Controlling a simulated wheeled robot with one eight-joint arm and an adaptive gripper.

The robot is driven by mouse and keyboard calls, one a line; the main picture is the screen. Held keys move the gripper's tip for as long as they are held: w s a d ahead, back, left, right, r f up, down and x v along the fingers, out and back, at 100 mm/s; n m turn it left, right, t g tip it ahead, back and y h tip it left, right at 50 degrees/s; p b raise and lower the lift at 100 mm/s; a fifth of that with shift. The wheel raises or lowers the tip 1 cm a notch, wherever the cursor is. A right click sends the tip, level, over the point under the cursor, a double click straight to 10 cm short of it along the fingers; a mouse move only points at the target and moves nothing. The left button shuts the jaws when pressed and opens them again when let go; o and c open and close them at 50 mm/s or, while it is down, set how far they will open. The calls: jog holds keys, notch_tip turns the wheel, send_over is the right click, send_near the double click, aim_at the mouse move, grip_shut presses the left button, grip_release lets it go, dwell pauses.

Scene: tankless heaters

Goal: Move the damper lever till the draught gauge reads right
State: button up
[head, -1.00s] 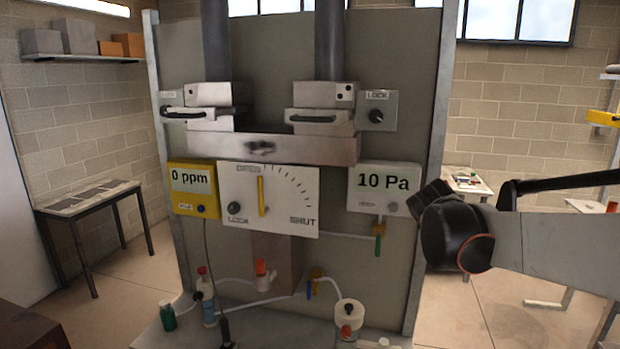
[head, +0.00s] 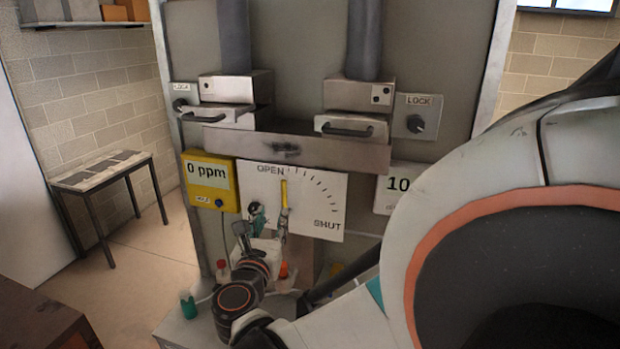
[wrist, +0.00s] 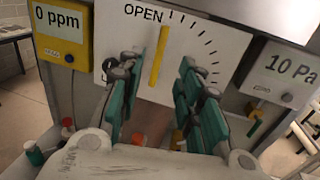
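The yellow damper lever (head: 284,193) stands almost upright on the white dial plate (head: 318,195), close to the OPEN mark, with SHUT at lower right. In the wrist view the lever (wrist: 158,56) shows between the two teal fingers of my gripper (wrist: 157,80). The fingers are open, one on each side in the picture; I see no contact, and the depth gap is unclear. In the head view my gripper (head: 270,215) is low in front of the plate. The draught gauge (wrist: 281,72) reads 10 Pa; my arm hides part of it in the head view.
A yellow meter (head: 209,182) reading 0 ppm hangs left of the plate. A steel hood (head: 295,148) with handled boxes is above. A LOCK knob (head: 415,123) is at upper right. An orange-tipped item (head: 284,269) and small bottles (head: 188,306) stand below.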

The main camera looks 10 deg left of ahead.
aim_at(284, 193)
jog(key=w, duration=0.4)
jog(key=w+a+p, duration=0.1)
jog(key=w, duration=0.4)
jog(key=w+p, duration=0.1)
jog(key=w, duration=0.4)
jog(key=shift+w+a+f, duration=0.1)
jog(key=shift+w+a, duration=0.1)
jog(key=shift+w, duration=0.05)
grip_shut()
